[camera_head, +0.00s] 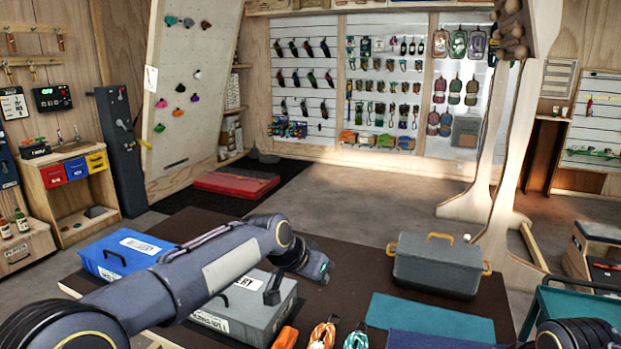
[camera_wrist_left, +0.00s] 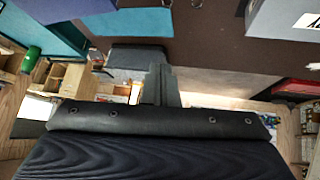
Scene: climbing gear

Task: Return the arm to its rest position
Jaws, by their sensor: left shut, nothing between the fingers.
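My left arm reaches in from the lower left in the head view, over the grey labelled case. Its left gripper (camera_head: 318,268) hangs beyond the elbow, above the dark brown table, and holds nothing. The left wrist view shows its dark fingers (camera_wrist_left: 160,84) shut together. Only a piece of my right arm shows at the lower right corner of the head view; its gripper is outside the picture.
The grey case (camera_head: 248,312) lies below my left arm, with a blue case (camera_head: 112,262) to the left. A grey box with yellow handles (camera_head: 437,268) stands right of the gripper. A teal mat (camera_head: 420,318) and orange gear (camera_head: 322,335) lie near the front.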

